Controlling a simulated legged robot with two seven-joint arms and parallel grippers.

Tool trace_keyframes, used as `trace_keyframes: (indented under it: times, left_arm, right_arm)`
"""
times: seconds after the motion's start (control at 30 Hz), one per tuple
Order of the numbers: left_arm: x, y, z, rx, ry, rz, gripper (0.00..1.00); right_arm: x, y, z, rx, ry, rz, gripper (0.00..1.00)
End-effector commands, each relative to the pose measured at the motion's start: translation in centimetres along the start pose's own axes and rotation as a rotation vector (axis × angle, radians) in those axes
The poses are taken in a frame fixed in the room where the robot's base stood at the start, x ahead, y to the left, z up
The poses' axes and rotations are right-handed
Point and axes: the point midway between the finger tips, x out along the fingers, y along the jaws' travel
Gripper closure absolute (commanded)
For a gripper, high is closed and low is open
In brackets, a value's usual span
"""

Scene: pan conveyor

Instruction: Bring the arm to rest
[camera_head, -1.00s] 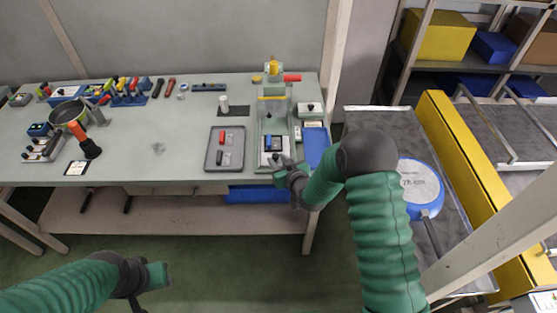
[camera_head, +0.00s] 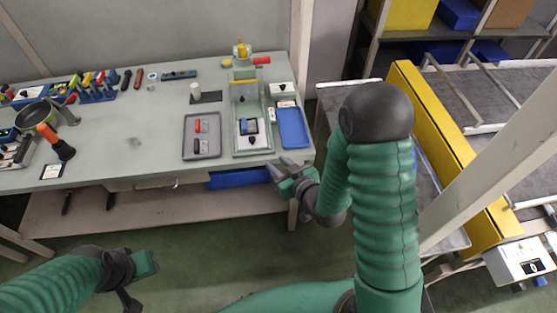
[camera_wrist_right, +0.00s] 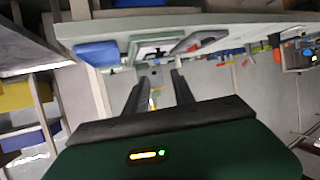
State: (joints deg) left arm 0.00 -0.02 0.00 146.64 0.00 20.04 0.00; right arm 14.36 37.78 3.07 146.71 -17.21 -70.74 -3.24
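My right arm is green and bent, with its dark elbow high at the right of the head view. My right gripper (camera_head: 279,171) hangs just off the table's front edge, below the blue tray. In the right wrist view its two dark fingers (camera_wrist_right: 158,88) stand apart with nothing between them. My left gripper (camera_head: 138,290) is low at the left over the floor, in front of the table. Its fingers are too small and dark to judge.
The green-grey table (camera_head: 135,120) carries a grey tray (camera_head: 202,154), a press-like fixture (camera_head: 249,100), a blue tray (camera_head: 293,128), a pan (camera_head: 33,117) and several tools. A yellow conveyor rail (camera_head: 430,125) and a pale post (camera_head: 490,150) stand at the right. Floor in front is clear.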

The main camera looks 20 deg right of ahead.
Motion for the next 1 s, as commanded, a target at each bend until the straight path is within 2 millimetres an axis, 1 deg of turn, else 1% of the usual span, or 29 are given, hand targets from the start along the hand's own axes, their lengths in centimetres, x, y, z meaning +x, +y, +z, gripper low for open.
trace_keyframes:
  times: [0.47, 0.57, 0.63, 0.67, 0.77, 0.8, 0.87, 0.9, 1.0]
  left_arm:
    - [0.1, 0.0, 0.1, 0.0, -0.002, 0.0, 0.64]
    - [0.1, 0.0, 0.1, 0.0, -0.002, 0.0, 0.64]
    - [0.1, 0.0, 0.1, 0.0, -0.002, 0.0, 0.64]
    - [0.1, 0.0, 0.1, 0.0, -0.002, 0.0, 0.64]
    - [0.1, 0.0, 0.1, 0.0, -0.001, 0.0, 0.64]
    - [0.1, 0.0, 0.1, 0.0, -0.001, 0.0, 0.64]
    - [0.1, 0.0, 0.1, 0.0, -0.001, 0.0, 0.64]
    - [0.1, 0.0, 0.1, 0.0, -0.001, 0.0, 0.64]
    - [0.1, 0.0, 0.1, 0.0, -0.001, 0.0, 0.64]
  right_arm:
    - [0.0, 0.0, 0.1, -0.005, -0.015, 0.001, 0.7]
    - [-0.2, 0.0, 0.6, -0.021, -0.107, 0.013, 0.7]
    - [-0.9, 0.0, 1.1, -0.031, -0.225, 0.031, 0.7]
    - [-1.5, 0.0, 1.5, -0.032, -0.286, 0.039, 0.7]
    - [-4.6, -0.5, 2.6, -0.012, -0.499, 0.07, 0.7]
    - [-6.1, -0.8, 3.0, 0.002, -0.581, 0.078, 0.7]
    - [-8.6, -1.5, 3.5, 0.026, -0.692, 0.085, 0.7]
    - [-10.1, -2.0, 3.7, 0.041, -0.757, 0.085, 0.7]
    - [-13.2, -3.1, 4.1, 0.073, -0.874, 0.082, 0.7]
